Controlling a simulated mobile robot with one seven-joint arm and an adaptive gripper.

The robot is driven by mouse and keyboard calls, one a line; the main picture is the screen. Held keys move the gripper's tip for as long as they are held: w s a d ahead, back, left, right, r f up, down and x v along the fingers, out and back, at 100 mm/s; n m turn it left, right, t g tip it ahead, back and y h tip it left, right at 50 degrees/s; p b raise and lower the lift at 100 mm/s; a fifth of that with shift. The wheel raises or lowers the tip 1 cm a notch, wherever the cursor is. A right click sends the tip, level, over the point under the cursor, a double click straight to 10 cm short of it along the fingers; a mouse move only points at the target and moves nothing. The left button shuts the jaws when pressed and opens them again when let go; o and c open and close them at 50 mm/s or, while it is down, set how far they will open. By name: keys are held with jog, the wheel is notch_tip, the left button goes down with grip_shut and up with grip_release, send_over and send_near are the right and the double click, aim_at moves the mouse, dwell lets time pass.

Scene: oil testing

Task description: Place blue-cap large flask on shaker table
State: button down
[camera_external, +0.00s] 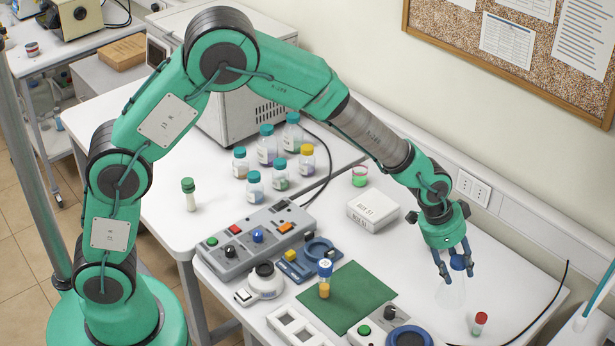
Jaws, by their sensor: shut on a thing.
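My gripper (455,272) is at the right of the table, pointing down, shut on the blue-capped flask. The flask's blue cap (458,262) shows between the fingers. Its clear conical glass body (450,293) hangs below and is faint against the white table. I cannot tell whether its base touches the table. No shaker table is clearly identifiable.
A red-capped vial (479,323) stands right of the flask. A white box (374,211) lies behind. Several capped bottles stand at the back left. A grey button panel (256,243) is at the left.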

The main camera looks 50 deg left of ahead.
notch_tip(320, 180, up, 8)
jog(key=shift+r, duration=0.15)
jog(key=w+a+n+y+p, duration=0.1)
jog(key=w+a+n, duration=0.1)
jog(key=w+a, duration=0.65)
jog(key=w+a+n+t, duration=0.15)
jog(key=w+a, duration=0.35)
jog(key=a, duration=0.7)
jog(key=w+a+n+g+y+p, duration=0.1)
jog(key=w+a+n, duration=0.2)
jog(key=w+a, duration=0.5)
jog(key=w+a+n+y+p, duration=0.1)
jog(key=a+n, duration=0.2)
jog(key=a, duration=1.9)
jog(key=w+a+n+y, duration=0.1)
jog(key=a+n+y, duration=0.15)
jog(key=a, duration=1.85)
jog(key=shift+h, duration=0.45)
jog(key=shift+f, duration=2.55)
